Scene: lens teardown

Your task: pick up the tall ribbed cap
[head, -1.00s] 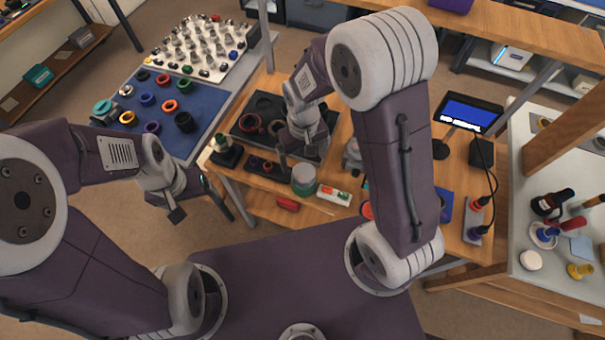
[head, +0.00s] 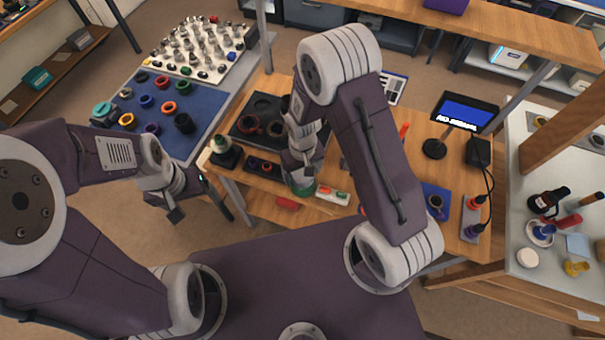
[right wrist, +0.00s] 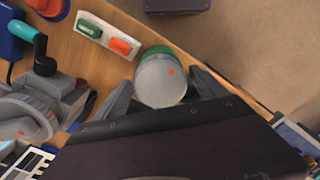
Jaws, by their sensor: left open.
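A round cylinder with a pale grey top and green lower side stands on the wooden bench. In the right wrist view this cylinder (right wrist: 160,82) is between my right gripper's fingers (right wrist: 161,92), which are open to either side of it. In the head view the green part of the cylinder (head: 303,190) shows just below my right gripper (head: 298,178), which hides most of it. I cannot make out ribs on it. My left gripper (head: 194,205) is open and empty, off the bench's left side.
A white strip with green and orange buttons (head: 333,196) lies beside the cylinder. A black tray (head: 240,138) is behind it. A monitor (head: 466,112) stands at right.

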